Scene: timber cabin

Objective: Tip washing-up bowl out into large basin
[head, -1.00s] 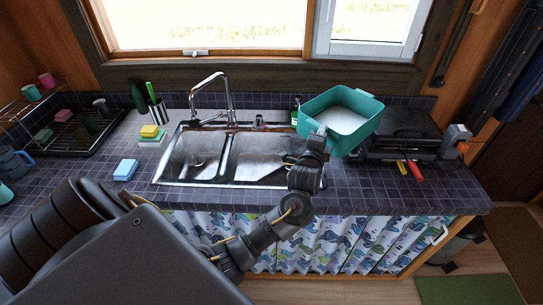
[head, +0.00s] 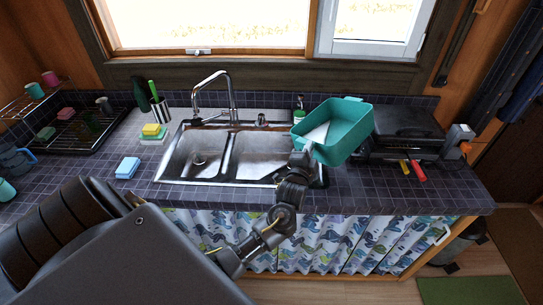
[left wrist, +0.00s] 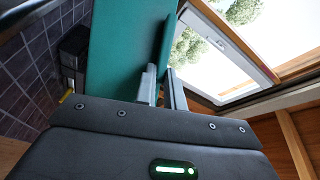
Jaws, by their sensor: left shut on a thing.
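A teal washing-up bowl (head: 350,132) is held in the air at the right end of the sink, tilted to the left. White contents (head: 318,133) lie gathered toward its lower left side. My left gripper (head: 306,150) is shut on the bowl's near left wall. In the left wrist view the fingers (left wrist: 162,88) clamp the teal wall (left wrist: 125,50). The sink has two steel basins: a smaller left one (head: 197,155) and the large basin (head: 255,155) to its right. The large basin looks empty; my left arm hides its near right corner. My right gripper is not in view.
A tall tap (head: 232,98) stands behind the basins. A bottle (head: 300,103) stands just left of the bowl. A dark appliance (head: 400,125) and red-handled tool (head: 418,172) are at right. Sponges (head: 128,167) and a dish rack (head: 78,125) are at left.

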